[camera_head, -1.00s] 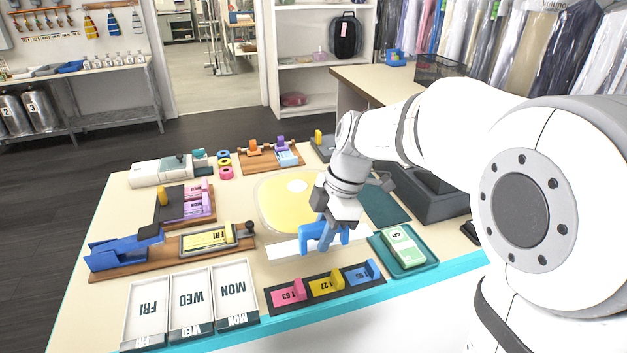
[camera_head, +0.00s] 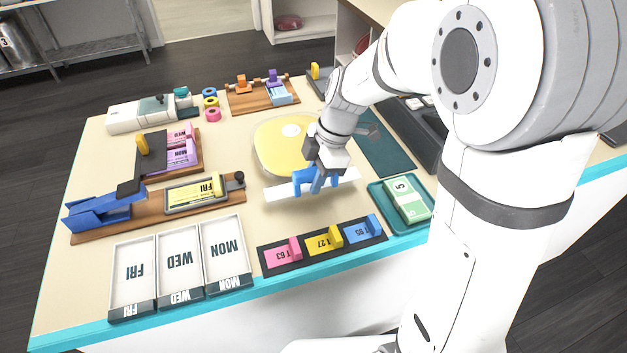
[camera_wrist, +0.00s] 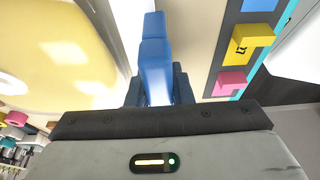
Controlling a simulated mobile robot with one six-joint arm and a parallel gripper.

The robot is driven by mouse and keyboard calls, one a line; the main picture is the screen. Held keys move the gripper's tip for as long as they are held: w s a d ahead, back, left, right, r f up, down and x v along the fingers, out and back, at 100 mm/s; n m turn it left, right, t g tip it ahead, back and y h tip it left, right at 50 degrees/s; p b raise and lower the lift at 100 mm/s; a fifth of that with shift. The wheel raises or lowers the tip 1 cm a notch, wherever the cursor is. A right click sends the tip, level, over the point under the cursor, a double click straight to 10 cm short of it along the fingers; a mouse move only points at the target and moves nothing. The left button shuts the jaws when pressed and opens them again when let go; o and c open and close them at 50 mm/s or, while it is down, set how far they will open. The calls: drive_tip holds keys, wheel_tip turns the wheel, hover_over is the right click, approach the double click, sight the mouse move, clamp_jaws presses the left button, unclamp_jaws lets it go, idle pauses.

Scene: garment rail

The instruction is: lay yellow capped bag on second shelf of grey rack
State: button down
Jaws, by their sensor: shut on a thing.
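A flat yellow bag (camera_head: 275,148) with a white disc on it lies over the middle of the table, and its yellow face shows at the left of the wrist view (camera_wrist: 70,45). A white strip (camera_head: 285,191) runs along its near side. My gripper (camera_head: 318,176) is shut on a blue handle-like piece (camera_head: 303,178) at that strip. In the wrist view the blue piece (camera_wrist: 155,65) sits between the fingers. I cannot tell whether the blue piece is joined to the bag, or whether the bag is clear of the table.
Three white trays (camera_head: 180,265) and a dark strip of coloured tags (camera_head: 320,244) lie along the front edge. A teal tray (camera_head: 376,195) is right of my gripper. A blue stapler-like tool (camera_head: 100,208) is left. A grey metal stand (camera_head: 90,45) is far left.

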drive_tip(key=shift+f, duration=1.15)
drive_tip(key=c, duration=1.7)
unclamp_jaws()
drive_tip(key=shift+f, duration=0.2)
drive_tip(key=shift+c, duration=0.2)
drive_tip(key=o, duration=0.5)
drive_tip(key=shift+r, duration=0.1)
drive_tip(key=shift+c, duration=0.2)
